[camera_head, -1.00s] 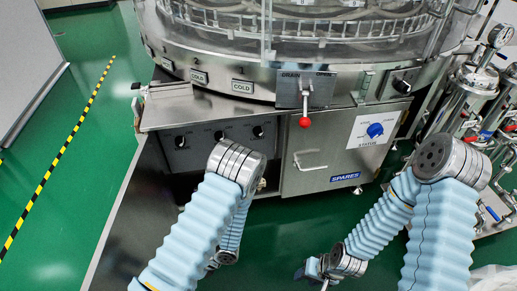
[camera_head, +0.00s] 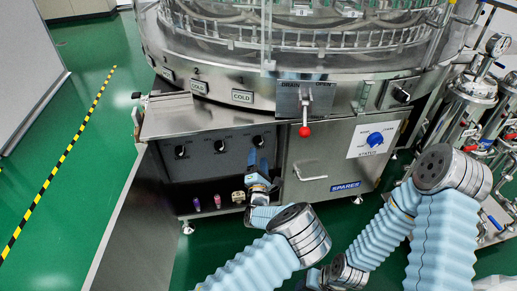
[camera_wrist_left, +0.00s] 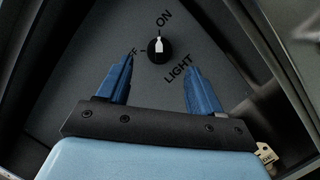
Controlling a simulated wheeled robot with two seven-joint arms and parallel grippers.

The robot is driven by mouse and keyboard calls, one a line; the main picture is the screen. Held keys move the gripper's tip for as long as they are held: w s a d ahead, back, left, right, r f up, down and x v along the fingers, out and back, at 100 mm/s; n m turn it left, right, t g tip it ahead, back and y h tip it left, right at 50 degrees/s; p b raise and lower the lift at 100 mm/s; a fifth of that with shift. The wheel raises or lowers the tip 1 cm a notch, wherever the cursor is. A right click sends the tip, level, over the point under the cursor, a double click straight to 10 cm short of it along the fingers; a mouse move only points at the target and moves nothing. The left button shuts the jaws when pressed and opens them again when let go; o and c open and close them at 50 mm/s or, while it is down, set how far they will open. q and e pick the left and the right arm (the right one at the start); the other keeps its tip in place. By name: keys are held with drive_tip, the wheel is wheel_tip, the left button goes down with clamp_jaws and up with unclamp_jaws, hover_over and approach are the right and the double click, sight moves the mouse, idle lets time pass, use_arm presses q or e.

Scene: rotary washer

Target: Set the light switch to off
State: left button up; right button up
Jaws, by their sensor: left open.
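The light switch (camera_wrist_left: 158,49) is a round black knob with a white pointer, on a grey panel. Its pointer aims up at the ON mark. The OFF label is to its left, partly hidden by a finger, and LIGHT is printed below right. My left gripper (camera_wrist_left: 159,66) is open, its blue fingers spread on either side below the knob and not closed on it. In the head view my left gripper (camera_head: 258,160) is in front of the rightmost panel knob (camera_head: 258,141). My right gripper (camera_head: 314,279) is low at the bottom edge, mostly hidden.
Two more black knobs (camera_head: 219,146) sit left on the same panel. A shelf below holds small pink and yellowish items (camera_head: 217,201). A cabinet door with a handle (camera_head: 310,172) and a blue status knob (camera_head: 375,139) are to the right. A steel ledge (camera_head: 185,114) juts out above.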

sight(258, 142)
use_arm(q)
drive_tip(key=x, duration=0.5)
drive_tip(key=shift+w, duration=0.2)
drive_tip(key=c, duration=1)
drive_tip(key=shift+c, duration=0.2)
